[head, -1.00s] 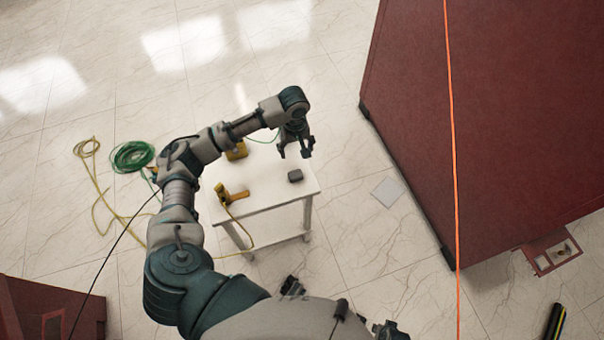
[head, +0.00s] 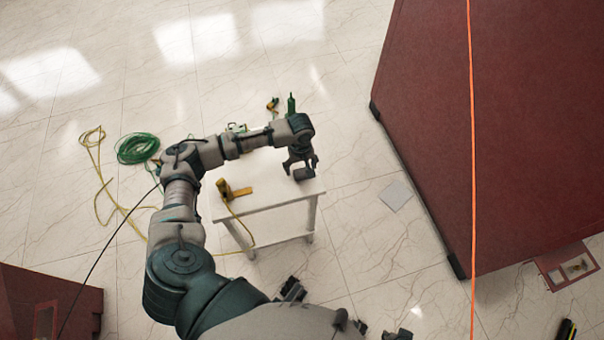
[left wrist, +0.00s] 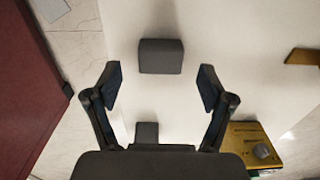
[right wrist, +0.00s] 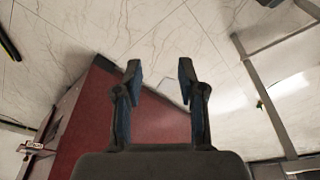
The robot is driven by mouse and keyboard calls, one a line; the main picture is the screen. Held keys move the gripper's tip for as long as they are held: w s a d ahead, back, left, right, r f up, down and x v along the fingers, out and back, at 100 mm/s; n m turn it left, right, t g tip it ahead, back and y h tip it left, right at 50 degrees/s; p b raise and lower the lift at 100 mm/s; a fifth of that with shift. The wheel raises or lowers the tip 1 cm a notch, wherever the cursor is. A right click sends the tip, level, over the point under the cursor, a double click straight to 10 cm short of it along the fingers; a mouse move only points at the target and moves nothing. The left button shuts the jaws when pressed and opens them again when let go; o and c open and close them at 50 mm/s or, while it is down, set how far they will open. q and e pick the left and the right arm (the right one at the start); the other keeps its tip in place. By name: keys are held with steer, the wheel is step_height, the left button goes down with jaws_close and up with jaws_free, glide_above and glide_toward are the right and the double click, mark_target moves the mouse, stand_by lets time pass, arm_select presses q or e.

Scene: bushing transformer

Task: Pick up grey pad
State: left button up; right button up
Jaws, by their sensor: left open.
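The grey pad (head: 303,174), a small dark grey block, lies on the white table (head: 270,196) near its right end. In the left wrist view the grey pad (left wrist: 161,56) lies ahead of the fingertips, centred between them, with nothing gripping it. My left gripper (head: 301,166) is open and empty, pointing down above the pad; the height gap is hard to judge. It also shows in the left wrist view (left wrist: 160,80). My right gripper (right wrist: 159,78) is open and empty in the right wrist view, away from the table.
A yellow tool (head: 234,190) with a cable lies on the table left of the pad. Other items behind it are partly hidden by my left arm. A large dark red cabinet (head: 500,120) stands to the right. A pale grey square (head: 396,194) lies on the floor.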

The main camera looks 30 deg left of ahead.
mark_target(301, 172)
arm_select(q)
step_height(301, 172, down, 3)
steer(key=shift+s+b, duration=0.1)
steer(key=shift+b, duration=0.25)
steer(key=shift+f, duration=0.2)
steer(key=c, duration=1)
arm_select(e)
steer(key=v, duration=0.3)
arm_select(q)
steer(key=shift+r, duration=0.15)
steer(key=shift+c, duration=0.2)
steer(key=shift+r, duration=0.25)
step_height(301, 172, up, 3)
steer(key=shift+r+p, duration=0.1)
steer(key=shift+p, duration=0.65)
steer(key=s+d+r+p, duration=0.1)
steer(key=s+d+p, duration=0.2)
steer(key=s+d, duration=0.7)
steer(key=shift+s, duration=1.2)
arm_select(e)
steer(key=s+x, duration=0.2)
steer(key=x, duration=1.1)
steer(key=shift+s+f, duration=0.4)
steer(key=shift+f, duration=0.1)
arm_select(q)
steer(key=shift+r, duration=0.1)
